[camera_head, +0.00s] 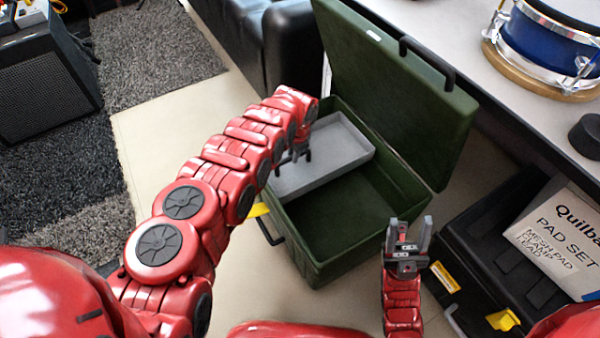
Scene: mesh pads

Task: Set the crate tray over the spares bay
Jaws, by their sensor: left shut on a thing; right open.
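The grey crate tray (338,152) is shallow and sits within the rim of the open dark green crate (310,262), across its far left part. My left gripper (298,156) is shut on the tray near its left side; the arm hides part of that edge. I cannot tell whether the tray rests on the crate's ledges or is held slightly above. The near right part of the crate is uncovered and looks empty. No spares bay label is visible, and what lies under the tray is hidden. My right gripper (411,235) is open and empty, right of the crate's near corner.
The crate's lid (400,85) stands open behind it. A black case (490,265) with yellow latches and a pad set box (560,235) is at the right. A blue drum (550,45) stands on the table. A speaker (45,75) is at the left.

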